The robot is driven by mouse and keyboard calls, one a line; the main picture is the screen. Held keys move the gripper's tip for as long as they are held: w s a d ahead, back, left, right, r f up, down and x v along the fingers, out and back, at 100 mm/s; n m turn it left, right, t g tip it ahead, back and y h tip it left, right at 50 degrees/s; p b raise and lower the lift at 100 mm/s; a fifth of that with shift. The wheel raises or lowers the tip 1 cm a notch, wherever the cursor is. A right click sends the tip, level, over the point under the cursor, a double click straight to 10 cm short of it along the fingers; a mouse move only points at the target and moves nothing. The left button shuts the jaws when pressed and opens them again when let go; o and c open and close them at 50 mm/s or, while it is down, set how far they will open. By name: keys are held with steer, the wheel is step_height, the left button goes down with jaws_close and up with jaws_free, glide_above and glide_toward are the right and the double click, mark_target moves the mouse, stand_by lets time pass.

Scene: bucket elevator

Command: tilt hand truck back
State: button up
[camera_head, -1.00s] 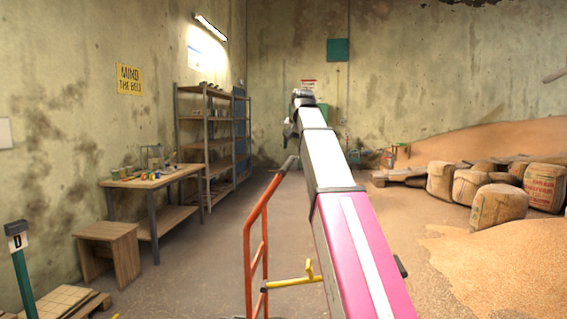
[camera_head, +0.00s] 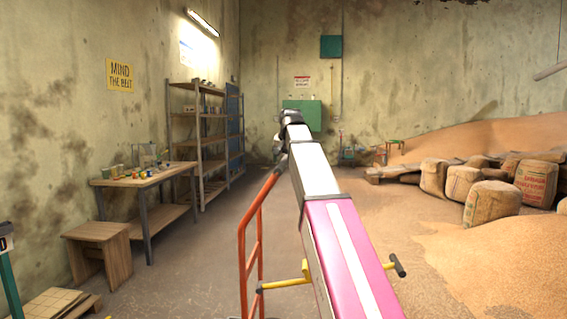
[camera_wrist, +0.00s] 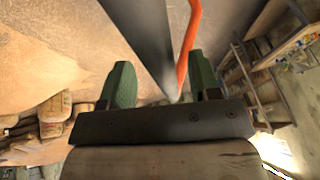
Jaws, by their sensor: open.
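The hand truck (camera_head: 243,255) has an orange-red tube frame and stands upright at the lower middle of the head view, left of my arm. Its top end bends toward my wrist, and my arm hides part of it. In the wrist view its orange tube (camera_wrist: 188,45) runs down between the green fingers of my open gripper (camera_wrist: 160,62). The tube is closer to the right finger, with a gap to the left one. A wide grey bar also lies between the fingers. I cannot tell whether either finger touches the handle.
A yellow bar (camera_head: 285,284) with dark ends crosses low behind my arm. A workbench (camera_head: 150,180), wooden stool (camera_head: 98,235) and shelf rack (camera_head: 190,140) stand left. Sacks (camera_head: 490,204) and a grain heap (camera_head: 500,250) lie right. Floor behind the truck looks clear.

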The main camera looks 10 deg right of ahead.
steer(key=shift+w+f, duration=0.15)
steer(key=shift+f, duration=0.3)
